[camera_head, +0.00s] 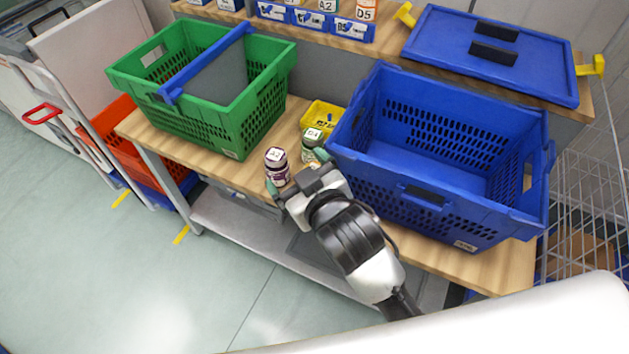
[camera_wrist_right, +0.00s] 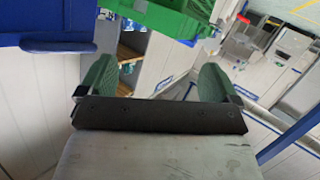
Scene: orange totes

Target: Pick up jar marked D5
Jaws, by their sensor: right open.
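A jar marked D5 (camera_head: 365,13) stands on the back shelf, cut off by the top edge of the head view. A jar marked A2 (camera_head: 326,5) is to its left. My right gripper (camera_head: 296,172) is open at the front edge of the bench, its green fingers spread. It is well apart from the D5 jar. A purple-and-white jar (camera_head: 277,166) and a greenish jar (camera_head: 312,140) stand on the bench close to its fingertips. In the right wrist view, nothing is between the fingers (camera_wrist_right: 157,80). My left gripper is not in view.
A green tote (camera_head: 225,125) stands left and a blue tote (camera_head: 440,205) right on the wooden bench, with a small yellow bin (camera_head: 322,113) between them. Small blue bins (camera_head: 306,19) and a blue lid (camera_head: 490,55) are on the back shelf. A wire cage (camera_head: 585,215) is at right.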

